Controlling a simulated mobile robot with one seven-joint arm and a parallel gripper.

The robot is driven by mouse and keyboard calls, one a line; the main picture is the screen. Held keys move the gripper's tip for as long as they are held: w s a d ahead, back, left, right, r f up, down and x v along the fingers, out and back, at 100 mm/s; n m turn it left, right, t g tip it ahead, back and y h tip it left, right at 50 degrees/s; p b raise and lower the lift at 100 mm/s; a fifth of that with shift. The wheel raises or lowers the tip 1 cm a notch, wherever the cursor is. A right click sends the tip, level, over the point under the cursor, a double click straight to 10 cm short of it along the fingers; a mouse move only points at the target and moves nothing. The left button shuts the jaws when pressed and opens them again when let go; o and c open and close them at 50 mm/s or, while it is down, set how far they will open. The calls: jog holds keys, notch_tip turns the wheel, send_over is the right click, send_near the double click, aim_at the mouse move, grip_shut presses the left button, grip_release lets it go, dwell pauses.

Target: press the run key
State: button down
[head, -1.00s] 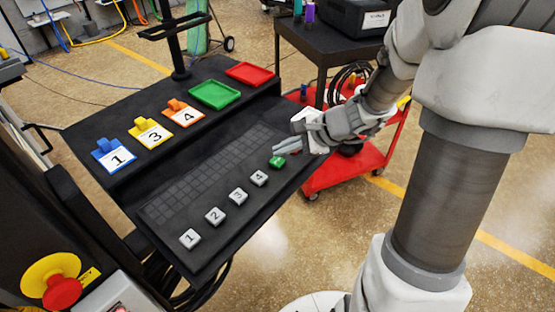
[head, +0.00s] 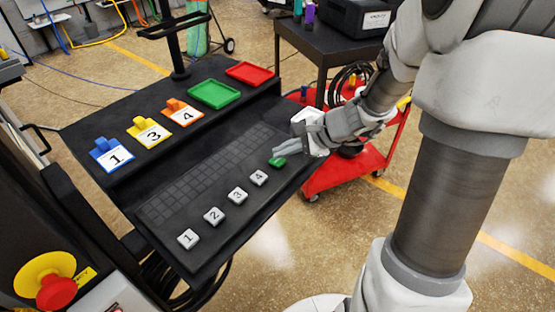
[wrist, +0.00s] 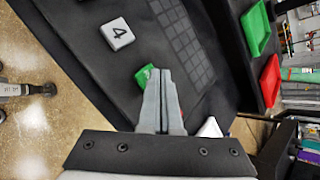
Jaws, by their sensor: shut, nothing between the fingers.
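The green run key (head: 278,162) sits at the right end of the row of keys on the black console. My gripper (head: 277,151) is shut and empty, with its fingertips right over the far edge of this key. In the wrist view, the shut fingertips (wrist: 158,72) overlap the green key (wrist: 144,75) and hide part of it. I cannot tell whether they touch it or whether it is pushed down.
Grey keys 4 (head: 258,177), 3 (head: 238,194), 2 (head: 214,215) and 1 (head: 188,238) run leftward along the console. Numbered tags, a green tray (head: 215,94) and a red tray (head: 250,73) lie on the upper shelf. A red cart (head: 345,172) stands behind my gripper.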

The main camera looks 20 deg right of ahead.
aim_at(282, 161)
jog(key=shift+f+b, duration=0.5)
jog(key=shift+b, duration=0.05)
dwell(0.4)
jog(key=shift+r, duration=0.15)
jog(key=shift+r+p, duration=0.7)
jog(key=shift+r, duration=0.1)
notch_tip(282, 161, up, 5)
jog(key=p, duration=0.4)
dwell(0.8)
